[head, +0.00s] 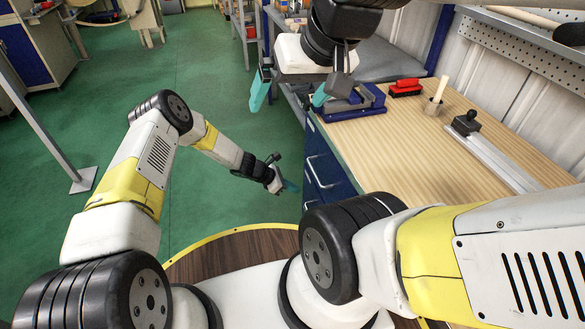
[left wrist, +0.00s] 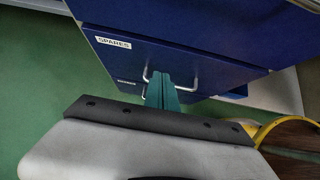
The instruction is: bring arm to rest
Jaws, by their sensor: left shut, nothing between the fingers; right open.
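My left gripper (head: 290,186) hangs low in front of the blue drawer cabinet (head: 328,172), over the floor side of the workbench. Its teal fingers are shut with nothing between them. The left wrist view shows the closed fingers (left wrist: 162,92) in front of a drawer handle of the cabinet (left wrist: 185,50); I cannot tell whether they touch it. My right gripper (head: 290,93) is at the top of the head view, at the workbench's left end. Its two teal fingers are wide apart and empty. The right finger overlaps the blue device (head: 366,104) in the picture; contact is unclear.
The wooden workbench top (head: 400,150) holds a red object (head: 406,88), a cup with a pale stick (head: 435,104), a black-handled stamp (head: 466,124) and a metal rail (head: 497,162). Green floor (head: 225,110) lies open to the left. A metal post (head: 40,130) stands farther left.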

